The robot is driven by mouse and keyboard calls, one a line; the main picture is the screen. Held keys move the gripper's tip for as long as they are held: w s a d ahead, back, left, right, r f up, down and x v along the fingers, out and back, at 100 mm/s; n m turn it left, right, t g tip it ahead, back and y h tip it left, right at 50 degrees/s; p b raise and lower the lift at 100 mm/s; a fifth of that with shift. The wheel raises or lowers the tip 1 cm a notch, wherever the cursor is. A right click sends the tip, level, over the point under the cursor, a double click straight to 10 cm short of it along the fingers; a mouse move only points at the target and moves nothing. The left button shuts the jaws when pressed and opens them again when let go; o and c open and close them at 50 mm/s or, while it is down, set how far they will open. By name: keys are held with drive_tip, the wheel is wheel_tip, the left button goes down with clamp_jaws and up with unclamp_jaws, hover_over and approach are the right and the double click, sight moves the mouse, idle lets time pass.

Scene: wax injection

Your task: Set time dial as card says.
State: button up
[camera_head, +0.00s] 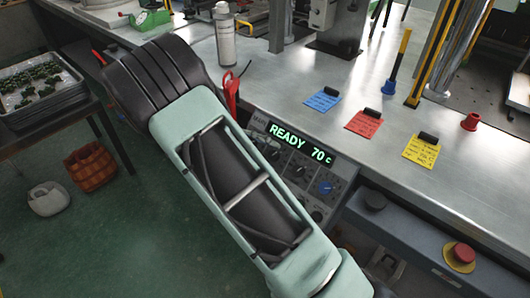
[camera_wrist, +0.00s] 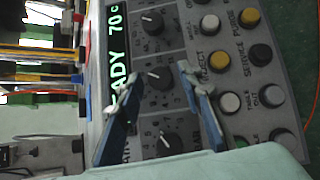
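The control panel (camera_head: 333,170) sits at the bench front, its display (camera_head: 300,145) reading "READY 70 c". In the wrist view the panel appears turned sideways, with three black dials in a row: one at the top (camera_wrist: 152,22), a middle one (camera_wrist: 160,78) and a lower one (camera_wrist: 168,143). Their labels are too blurred to tell which is time. My gripper (camera_wrist: 160,80) is open, its blue-grey fingertips on either side of the middle dial; contact cannot be told.
Several coloured push buttons (camera_wrist: 220,62) sit beside the dials. A red-handled tool (camera_head: 231,92) stands near the panel. My arm hides part of the panel in the head view.

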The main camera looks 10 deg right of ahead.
drive_tip(key=shift+o, duration=0.2)
drive_tip(key=shift+a, duration=0.1)
drive_tip(key=v, duration=1.2)
